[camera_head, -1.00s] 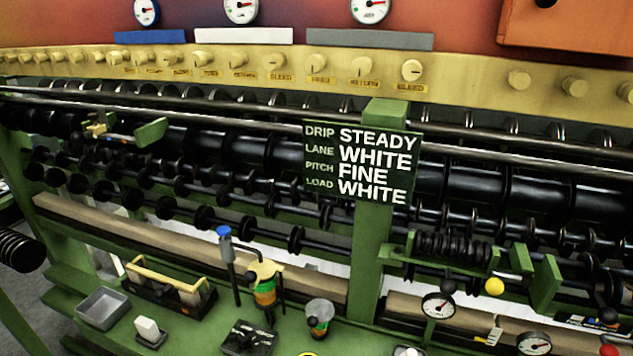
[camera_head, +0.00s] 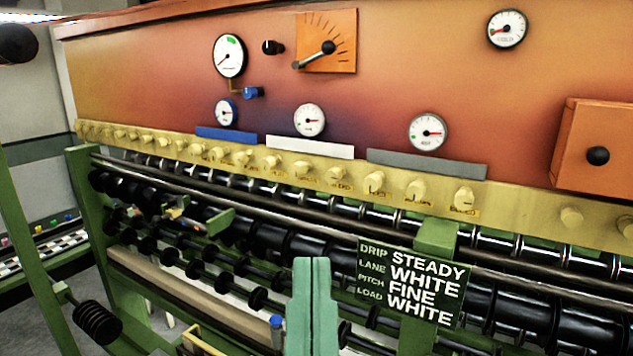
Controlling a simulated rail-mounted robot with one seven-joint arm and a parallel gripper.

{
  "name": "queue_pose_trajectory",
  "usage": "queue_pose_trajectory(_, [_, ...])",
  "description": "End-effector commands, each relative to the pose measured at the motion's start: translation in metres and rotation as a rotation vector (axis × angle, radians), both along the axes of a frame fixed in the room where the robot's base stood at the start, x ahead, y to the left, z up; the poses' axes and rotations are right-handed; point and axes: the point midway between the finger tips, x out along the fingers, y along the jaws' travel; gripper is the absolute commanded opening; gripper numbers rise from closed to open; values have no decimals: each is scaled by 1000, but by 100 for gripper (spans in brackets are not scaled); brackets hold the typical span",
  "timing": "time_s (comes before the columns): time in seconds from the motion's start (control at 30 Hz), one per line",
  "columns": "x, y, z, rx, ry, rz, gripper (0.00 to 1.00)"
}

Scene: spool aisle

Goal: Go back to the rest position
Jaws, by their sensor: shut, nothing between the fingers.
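My gripper (camera_head: 312,262) shows at the bottom middle of the head view as two pale green fingers pointing up. The fingers lie side by side against each other, shut, with nothing between them. They stand in front of the spool rows, just left of the dark sign (camera_head: 412,283) reading STEADY, WHITE, FINE, WHITE. The fingers hide part of the rollers behind them. The rest of my arm is not in view.
A long machine fills the view, with a row of cream knobs (camera_head: 301,170) along a yellow rail. Above are gauges (camera_head: 229,56), an orange dial plate (camera_head: 327,41) and an orange box (camera_head: 595,145). Black rollers (camera_head: 272,234) run below. Floor shows at the lower left.

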Motion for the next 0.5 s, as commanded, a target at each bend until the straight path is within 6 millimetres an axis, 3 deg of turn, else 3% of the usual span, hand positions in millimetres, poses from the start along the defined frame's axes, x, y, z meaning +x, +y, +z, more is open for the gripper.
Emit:
queue_pose_trajectory(0.03, [0, 0, 54, 1, 1, 2, 0])
queue_pose_trajectory(0.2, [1, 1, 127, 5, 2, 6, 0])
queue_pose_trajectory(0.33, [1, 1, 158, 6, 3, 8, 0])
queue_pose_trajectory(0.5, [1, 1, 166, 7, 4, 9, 0])
